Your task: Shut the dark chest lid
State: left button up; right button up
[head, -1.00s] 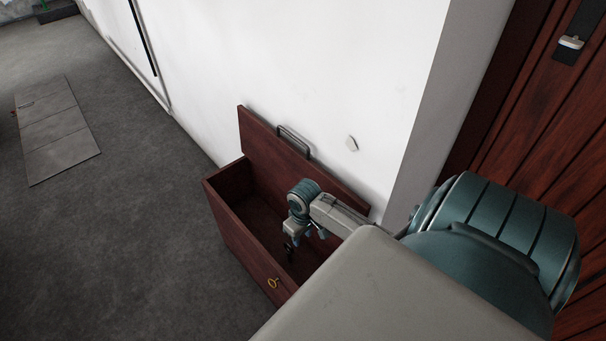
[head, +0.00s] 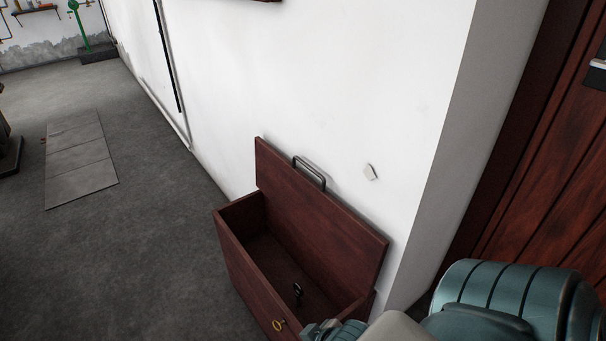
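The dark red-brown wooden chest (head: 240,265) stands against the white wall with its lid (head: 320,212) up, leaning back toward the wall. A metal handle (head: 309,172) sits on the lid's upper edge. A brass key-like ring (head: 279,325) is on the chest's front. A small dark key-shaped object (head: 298,292) is inside the open chest. My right arm comes in from the lower right, and its wrist part shows at the bottom edge by the chest's near right end. The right gripper's fingers are below the frame. My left gripper is out of view.
The white wall (head: 300,80) runs behind the chest, with a small pale plate (head: 370,172) on it. A wooden door (head: 550,180) is at the right. Grey floor on the left is clear around a flat panel (head: 80,160); a green stand (head: 82,30) is far off.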

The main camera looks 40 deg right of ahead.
aim_at(357, 251)
jog(key=i+z, duration=0.2)
jog(key=z, duration=0.25)
jog(key=i+j+z, duration=0.1)
jog(key=z, duration=0.35)
jog(key=i, duration=0.05)
